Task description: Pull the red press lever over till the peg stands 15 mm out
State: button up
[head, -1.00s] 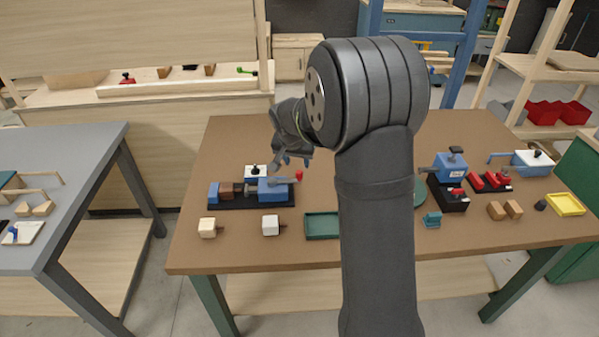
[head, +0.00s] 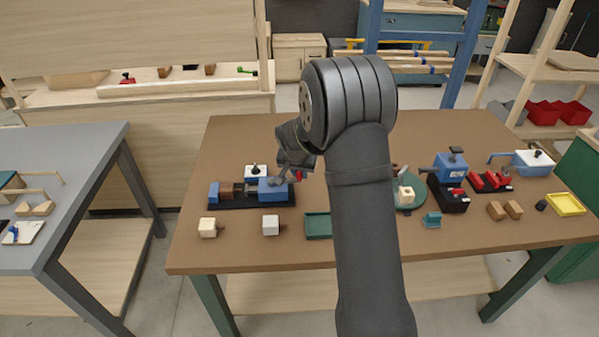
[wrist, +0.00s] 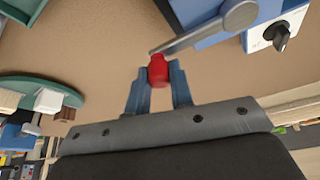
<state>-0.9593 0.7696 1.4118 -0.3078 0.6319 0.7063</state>
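The press (head: 272,189) is a blue block on a black base at the left of the brown table. Its grey lever (wrist: 205,30) ends in a red knob (wrist: 158,71), which also shows in the head view (head: 298,174). My gripper (wrist: 158,68) has its two blue fingers on either side of this knob, near their tips. The knob nearly fills the gap; whether both fingers press on it I cannot tell. In the head view my gripper (head: 296,168) is over the press's right end and hides most of the lever. The peg cannot be made out.
Two pale blocks (head: 208,227) (head: 270,225) and a green tray (head: 319,225) lie in front of the press. A green round plate (head: 411,195) and another blue device (head: 450,167) stand to the right.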

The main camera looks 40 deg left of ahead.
grip_shut()
